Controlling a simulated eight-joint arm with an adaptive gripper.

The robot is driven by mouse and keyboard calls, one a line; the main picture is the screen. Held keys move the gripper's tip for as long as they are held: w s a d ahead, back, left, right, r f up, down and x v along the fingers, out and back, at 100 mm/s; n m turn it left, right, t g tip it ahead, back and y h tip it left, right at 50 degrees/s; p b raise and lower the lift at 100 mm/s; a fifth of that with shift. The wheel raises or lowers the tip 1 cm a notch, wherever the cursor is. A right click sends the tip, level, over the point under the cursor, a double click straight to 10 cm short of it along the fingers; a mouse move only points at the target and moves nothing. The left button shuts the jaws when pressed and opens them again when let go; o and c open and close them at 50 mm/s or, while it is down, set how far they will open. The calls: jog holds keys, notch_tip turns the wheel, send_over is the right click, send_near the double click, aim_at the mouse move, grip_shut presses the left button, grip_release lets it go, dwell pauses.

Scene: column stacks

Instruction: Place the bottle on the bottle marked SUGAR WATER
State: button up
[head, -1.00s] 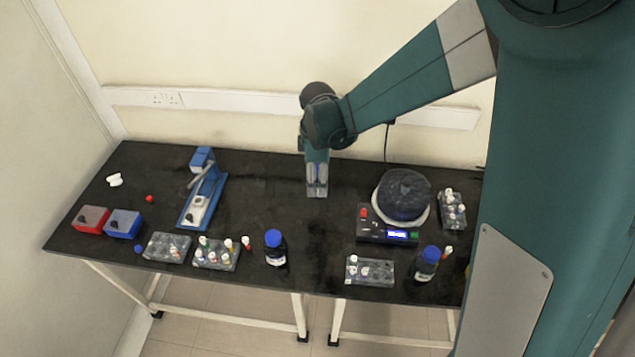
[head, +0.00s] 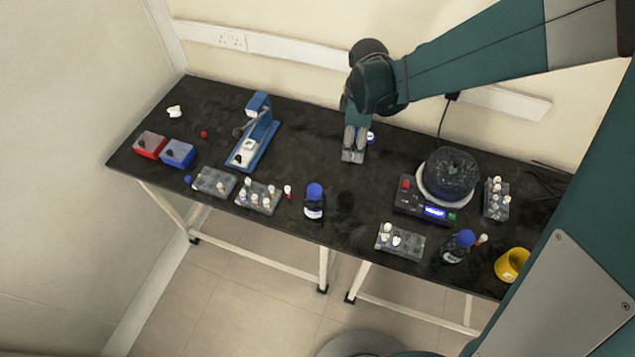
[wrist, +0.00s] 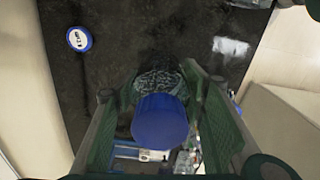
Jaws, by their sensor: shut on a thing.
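My gripper (head: 353,157) is above the back middle of the table. In the wrist view its green fingers are shut on a bottle (wrist: 160,122) with a plain blue cap; the fingers hide much of its body. The held bottle is not clear in the head view. A round blue-rimmed cap with a white, marked top (wrist: 79,39) lies apart from the fingers, at upper left in the wrist view. It seems to show just right of my gripper in the head view (head: 370,137). Its lettering is too small to read.
Two dark blue-capped bottles, one front middle (head: 314,204) and one front right (head: 456,247), stand near the table edge. A blue stand (head: 255,135) is left, a scale with a dark round load (head: 428,207) right. Several racks and a yellow container (head: 512,265) are around.

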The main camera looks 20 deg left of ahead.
jog(key=s+a+r+p, duration=0.3)
jog(key=s+r, duration=0.2)
jog(key=s, duration=0.3)
jog(key=s+a+r+p, duration=0.4)
jog(key=s+r, duration=0.1)
jog(key=s, duration=0.2)
jog(key=shift+s+r+n, duration=0.4)
send_near(315, 190)
jog(key=shift+a, duration=0.1)
jog(key=shift+f, duration=2.05)
jog(key=shift+f, duration=0.15)
